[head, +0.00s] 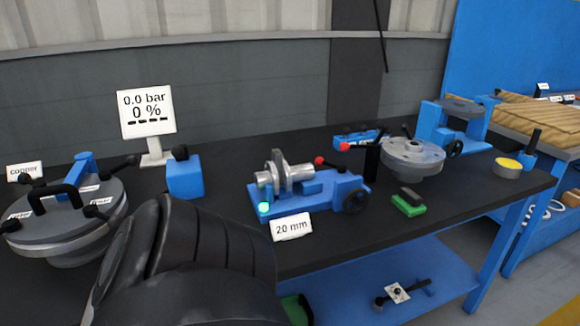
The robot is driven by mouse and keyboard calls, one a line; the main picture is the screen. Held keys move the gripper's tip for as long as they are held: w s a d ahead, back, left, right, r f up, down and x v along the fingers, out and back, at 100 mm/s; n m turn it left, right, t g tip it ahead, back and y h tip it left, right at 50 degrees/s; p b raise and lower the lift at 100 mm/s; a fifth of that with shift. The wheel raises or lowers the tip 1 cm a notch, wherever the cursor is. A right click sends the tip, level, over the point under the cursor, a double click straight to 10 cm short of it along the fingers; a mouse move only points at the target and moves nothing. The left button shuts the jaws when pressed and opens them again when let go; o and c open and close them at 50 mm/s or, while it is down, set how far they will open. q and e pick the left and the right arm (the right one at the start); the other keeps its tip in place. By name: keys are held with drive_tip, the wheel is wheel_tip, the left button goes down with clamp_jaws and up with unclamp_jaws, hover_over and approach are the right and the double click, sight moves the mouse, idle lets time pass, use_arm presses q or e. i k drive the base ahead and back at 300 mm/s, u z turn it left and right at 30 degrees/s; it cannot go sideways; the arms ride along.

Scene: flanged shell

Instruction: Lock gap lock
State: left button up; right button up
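A blue fixture (310,203) stands mid-bench with a grey flanged metal piece (287,177) on it. A green light (264,208) glows at its front left. A lever with a red knob (319,160) stands behind the piece, and a dark handwheel (352,194) is at the right end. A white sign (292,227) in front reads "20 mm". Whether any lock is engaged cannot be told. A large dark part of my own arm fills the lower left middle. No fingertips of either gripper show.
A grey lidded vessel (68,225) stands at left. A display (147,113) reads "0.0 bar, 0 %". A blue block (184,177) has a black knob. At right are a round grey flange (412,158), a green-based block (409,204), a yellow-topped tin (507,168) and a blue stand (451,135).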

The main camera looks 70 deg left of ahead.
sight(342, 169)
drive_tip(key=u, duration=2)
